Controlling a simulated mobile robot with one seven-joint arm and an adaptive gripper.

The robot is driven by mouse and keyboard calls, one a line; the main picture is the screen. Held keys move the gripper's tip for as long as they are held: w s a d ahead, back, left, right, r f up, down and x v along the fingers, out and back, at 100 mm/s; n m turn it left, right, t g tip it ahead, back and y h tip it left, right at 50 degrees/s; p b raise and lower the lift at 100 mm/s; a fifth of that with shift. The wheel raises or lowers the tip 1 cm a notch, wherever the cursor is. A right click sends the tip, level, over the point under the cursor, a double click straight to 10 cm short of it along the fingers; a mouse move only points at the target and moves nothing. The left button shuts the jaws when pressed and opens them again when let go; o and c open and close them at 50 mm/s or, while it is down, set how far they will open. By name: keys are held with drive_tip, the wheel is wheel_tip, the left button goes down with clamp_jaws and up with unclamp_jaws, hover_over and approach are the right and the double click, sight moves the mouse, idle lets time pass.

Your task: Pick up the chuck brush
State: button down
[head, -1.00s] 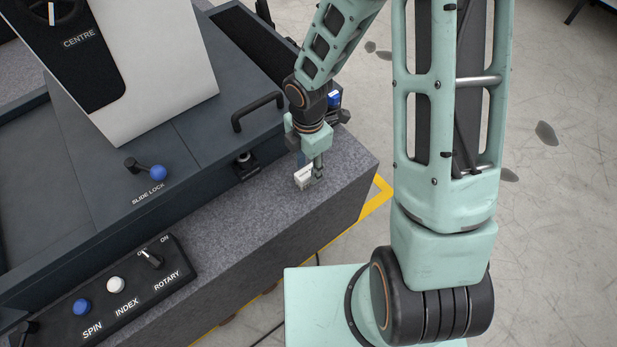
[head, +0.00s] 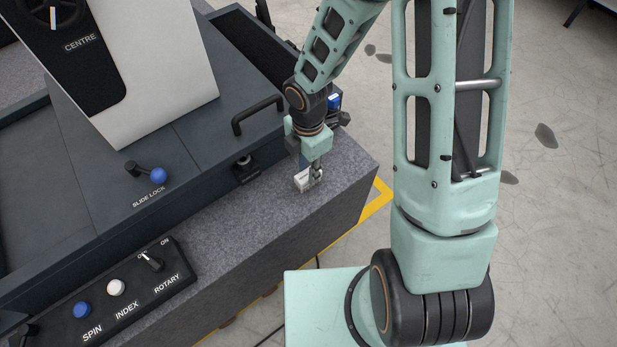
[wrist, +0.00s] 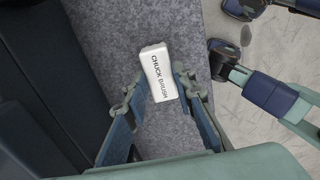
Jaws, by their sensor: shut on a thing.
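The chuck brush is a small white block (wrist: 158,73) with "CHUCK BRUSH" printed on its top. It lies on the grey granite ledge and also shows in the head view (head: 302,181), partly hidden by my gripper. My gripper (wrist: 160,88) has one finger on each side of the block and is shut on it. In the head view my gripper (head: 312,176) points down at the ledge, with the block between its fingers.
The granite ledge (head: 245,215) ends in a drop to the floor on the right. The dark machine bed with a black handle (head: 258,114) stands close on the left. A control panel (head: 115,290) sits on the ledge at lower left.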

drive_tip(key=shift+r+p, duration=0.6)
drive_tip(key=shift+r, duration=0.1)
drive_tip(key=shift+r, duration=0.1)
wheel_tip(320, 180, up, 6)
drive_tip(key=p, duration=0.6)
drive_tip(key=shift+r, duration=0.2)
